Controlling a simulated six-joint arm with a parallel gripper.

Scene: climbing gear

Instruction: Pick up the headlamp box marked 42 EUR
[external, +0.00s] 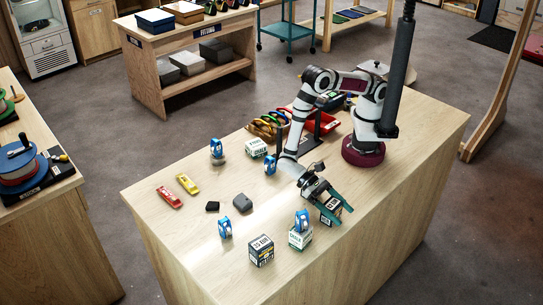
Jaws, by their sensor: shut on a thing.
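My gripper (344,215) has teal fingers and is shut on a dark box with a pale label band (329,213), near the table's right front side. The print on this box is too small to read for sure, and the fingers hide part of it. I cannot tell whether it touches the table. Another dark box with a white price band (261,251) stands at the table's front; its price is hard to read. A white and green box (300,237) stands between them with a blue headlamp (302,220) on top.
Another white and green box (256,148) stands farther back. Blue headlamps (225,227), a grey pouch (242,202), a black item (212,206), and red (169,197) and yellow (187,183) tools lie to the left. An orange-red bin (320,128) is near my base. The table's right end is clear.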

